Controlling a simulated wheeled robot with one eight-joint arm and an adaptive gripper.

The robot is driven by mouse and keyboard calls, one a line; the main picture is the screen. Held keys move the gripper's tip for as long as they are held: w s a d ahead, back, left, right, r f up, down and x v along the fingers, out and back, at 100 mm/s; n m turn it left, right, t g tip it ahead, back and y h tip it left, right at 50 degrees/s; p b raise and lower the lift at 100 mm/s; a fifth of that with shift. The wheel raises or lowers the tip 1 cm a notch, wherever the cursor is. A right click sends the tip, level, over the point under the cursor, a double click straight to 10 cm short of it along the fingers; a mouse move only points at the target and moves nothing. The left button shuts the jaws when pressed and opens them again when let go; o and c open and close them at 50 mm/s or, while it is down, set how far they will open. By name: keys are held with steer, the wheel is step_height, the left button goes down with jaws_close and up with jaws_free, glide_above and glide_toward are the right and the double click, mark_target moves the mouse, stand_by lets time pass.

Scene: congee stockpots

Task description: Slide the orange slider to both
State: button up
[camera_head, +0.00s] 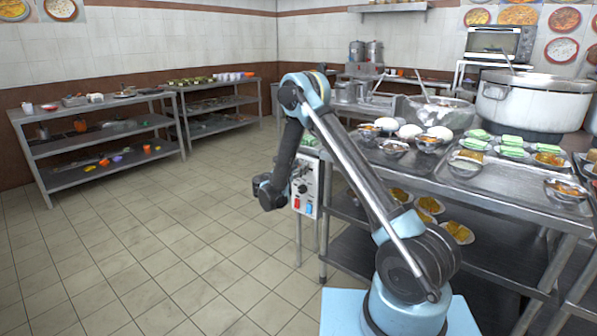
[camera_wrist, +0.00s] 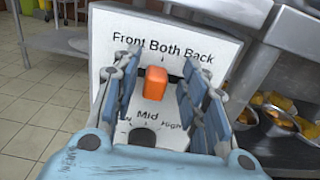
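The orange slider (camera_wrist: 155,83) sticks out of a white control panel (camera_wrist: 105,32) in the wrist view, below the printed words Front, Both and Back. It sits roughly below Both, perhaps a little toward Front; its exact setting is hard to tell. My gripper (camera_wrist: 160,76) is open, with one finger on each side of the slider and visible gaps between. A dark knob (camera_wrist: 143,137) marked Mid and High lies lower on the panel, partly hidden. In the head view my gripper (camera_head: 270,192) is beside the panel (camera_head: 305,172); the slider cannot be made out there.
A metal table (camera_head: 470,194) with plates and bowls stands right of the panel. A large stockpot (camera_head: 533,106) stands behind it. Yellow food plates (camera_wrist: 272,110) lie on the shelf at right. Open tiled floor (camera_head: 165,230) lies to the left, with shelves (camera_head: 50,158) farther back.

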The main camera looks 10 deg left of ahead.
steer(key=shift+s, duration=0.1)
steer(key=v, duration=1.1)
steer(key=shift+s+a, duration=0.2)
steer(key=shift+s, duration=0.15)
